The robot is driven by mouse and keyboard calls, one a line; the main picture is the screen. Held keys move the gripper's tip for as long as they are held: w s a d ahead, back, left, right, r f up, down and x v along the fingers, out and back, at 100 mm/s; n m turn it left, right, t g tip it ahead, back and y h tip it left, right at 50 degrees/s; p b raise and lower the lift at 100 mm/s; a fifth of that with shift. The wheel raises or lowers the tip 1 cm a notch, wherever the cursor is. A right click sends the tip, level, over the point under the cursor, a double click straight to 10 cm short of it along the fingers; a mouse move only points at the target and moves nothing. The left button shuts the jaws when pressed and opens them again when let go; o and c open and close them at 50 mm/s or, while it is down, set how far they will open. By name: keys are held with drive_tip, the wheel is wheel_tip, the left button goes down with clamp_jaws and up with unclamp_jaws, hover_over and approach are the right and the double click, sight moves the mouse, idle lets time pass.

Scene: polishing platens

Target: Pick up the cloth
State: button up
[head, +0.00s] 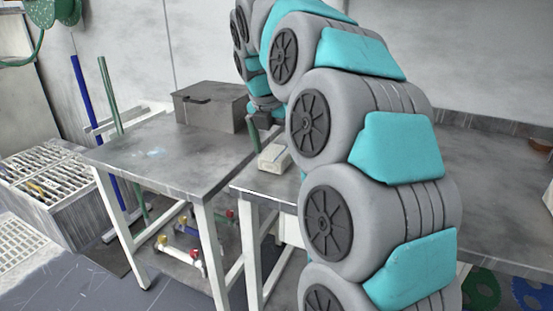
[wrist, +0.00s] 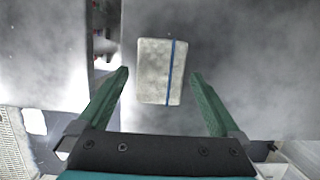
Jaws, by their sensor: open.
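The cloth (wrist: 155,70) is a pale, folded rectangle with one blue stripe along its right side in the wrist view. It lies flat on the grey tabletop (wrist: 225,60), near that table's left edge. In the head view the cloth (head: 274,159) is a small pale block at the near table's left corner. My gripper (wrist: 159,75) is open, its two green fingers spread wide with the cloth's near part between them in the picture. The fingers look apart from the cloth.
A second table (head: 160,150) stands at the left across a narrow gap, with a dark grey box (head: 211,107) at its back. Pipes with coloured valves (head: 180,254) are below. A crate with slots (head: 50,180) stands far left. The tabletop around the cloth is clear.

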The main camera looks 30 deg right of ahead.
drive_tip(key=shift+x, duration=0.95)
drive_tip(key=c, duration=1.4)
drive_tip(key=shift+r, duration=0.15)
drive_tip(key=shift+r, duration=1.6)
drive_tip(key=s+a, duration=0.2)
drive_tip(key=s, duration=0.5)
drive_tip(key=s+a+r+b, duration=0.1)
drive_tip(key=s+a, duration=0.1)
drive_tip(key=s, duration=0.6)
drive_tip(key=shift+a+r, duration=0.3)
drive_tip(key=shift+a, duration=0.1)
drive_tip(key=shift+s+d, duration=0.1)
drive_tip(key=shift+s, duration=0.1)
